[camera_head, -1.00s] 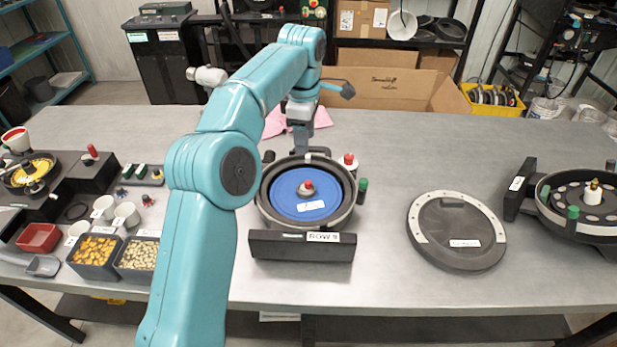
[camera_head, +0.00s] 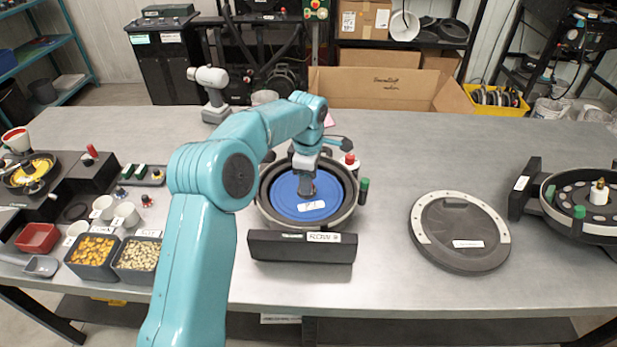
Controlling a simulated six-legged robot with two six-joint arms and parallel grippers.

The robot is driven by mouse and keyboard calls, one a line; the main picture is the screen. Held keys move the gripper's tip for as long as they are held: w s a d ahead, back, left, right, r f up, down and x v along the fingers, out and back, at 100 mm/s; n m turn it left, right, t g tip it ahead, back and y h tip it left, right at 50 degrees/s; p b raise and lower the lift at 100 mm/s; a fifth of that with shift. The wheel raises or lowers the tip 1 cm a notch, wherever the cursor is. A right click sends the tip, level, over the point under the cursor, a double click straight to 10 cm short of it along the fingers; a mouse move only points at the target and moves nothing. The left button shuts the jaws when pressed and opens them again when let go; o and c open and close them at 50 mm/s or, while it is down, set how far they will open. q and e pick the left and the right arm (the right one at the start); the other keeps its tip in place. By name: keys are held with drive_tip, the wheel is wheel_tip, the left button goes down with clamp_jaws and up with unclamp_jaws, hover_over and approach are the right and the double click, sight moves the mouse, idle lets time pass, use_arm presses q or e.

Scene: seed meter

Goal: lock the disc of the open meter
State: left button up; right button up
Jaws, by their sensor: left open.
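The open meter (camera_head: 301,246) is a round dark housing with a black labelled block in front, at the middle of the bench. A blue disc (camera_head: 290,206) with a white label lies inside it. My left gripper (camera_head: 306,188) points down over the disc's centre. It is open, and it hides the hub with the red top; whether its fingers touch the hub cannot be told. A red-topped white piece (camera_head: 349,162) and a green-topped piece (camera_head: 363,190) stand at the housing's right side. My right gripper is not in view.
A round dark lid (camera_head: 455,258) with a pale rim lies to the right. Another meter (camera_head: 590,228) stands at the far right. Bins of yellow seeds (camera_head: 92,249) and pale seeds (camera_head: 137,254) stand left of my arm. A white handheld tool (camera_head: 209,84) stands behind.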

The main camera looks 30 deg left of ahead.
use_arm(q)
drive_tip(key=shift+w+f, duration=0.15)
drive_tip(key=shift+w, duration=0.1)
drive_tip(key=c, duration=0.4)
clamp_jaws()
drive_tip(key=shift+s+a, duration=0.1)
drive_tip(key=shift+s, duration=0.05)
